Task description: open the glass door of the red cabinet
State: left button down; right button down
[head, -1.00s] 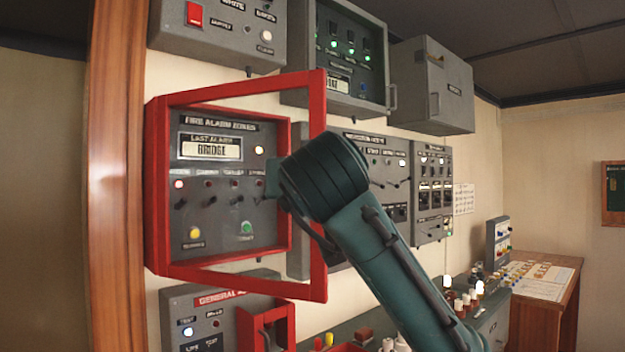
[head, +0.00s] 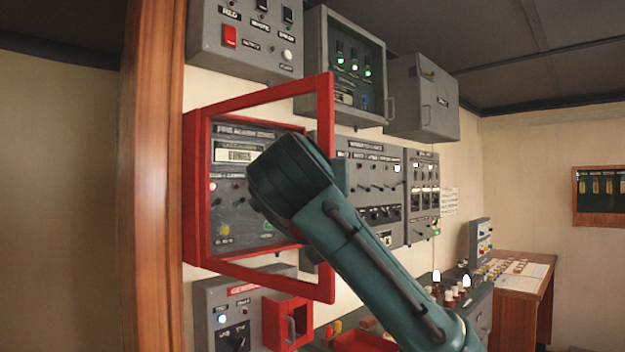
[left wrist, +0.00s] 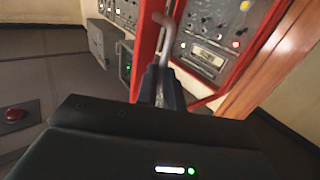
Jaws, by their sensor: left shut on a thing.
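The red cabinet (head: 192,190) hangs on the wall at the left in the head view, with a grey fire alarm panel (head: 222,196) inside. Its red-framed glass door (head: 326,180) is ajar, swung out from the left side toward me. My arm crosses in front of the cabinet and hides its right part, the handle and my gripper in that view. In the left wrist view my left gripper (left wrist: 160,78) is shut on the grey bar handle (left wrist: 164,22) beside the red door frame (left wrist: 146,50). My right gripper is not in view.
Grey panels and a grey cabinet (head: 421,95) line the wall above and to the right. A console with several small bottle-like items (head: 455,292) stands at the lower right. A wooden post (head: 150,190) borders the left.

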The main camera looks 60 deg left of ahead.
pick_arm(q)
jog(key=shift+s+a+r+n+g, duration=0.2)
jog(key=shift+s+a+n+g, duration=0.1)
jog(key=shift+s, duration=0.25)
jog(key=c, duration=1.9)
grip_release()
jog(key=shift+a, duration=0.1)
jog(key=shift+o, duration=0.6)
jog(key=shift+s+a+f, duration=0.1)
jog(key=shift+s+a, duration=0.1)
jog(key=shift+a, duration=0.05)
jog(key=shift+o, duration=1.2)
jog(key=shift+a, duration=0.1)
jog(key=shift+w+f, duration=0.1)
jog(key=shift+d, duration=0.2)
